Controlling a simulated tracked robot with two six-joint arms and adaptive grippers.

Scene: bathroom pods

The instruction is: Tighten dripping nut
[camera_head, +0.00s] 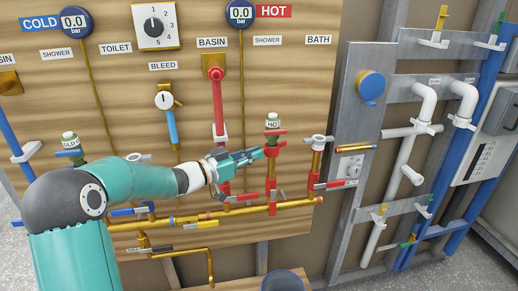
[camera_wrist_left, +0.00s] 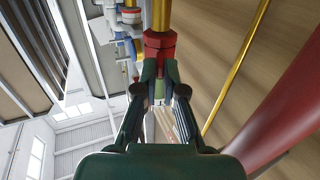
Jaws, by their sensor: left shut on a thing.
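My left gripper (camera_head: 256,154) reaches in from the left to the red-bodied valve (camera_head: 272,139) under the green cap marked HOT. A brass pipe (camera_wrist_left: 161,14) runs straight out of the nut. The fingers partly hide the nut, and no drip can be made out. My right gripper is in neither view.
A red pipe (camera_head: 218,101) hangs under the BASIN label, left of the gripper; it passes close by in the wrist view (camera_wrist_left: 294,105). A brass pipe with red levers (camera_head: 285,205) runs below. A dark bucket (camera_head: 285,281) stands at the bottom.

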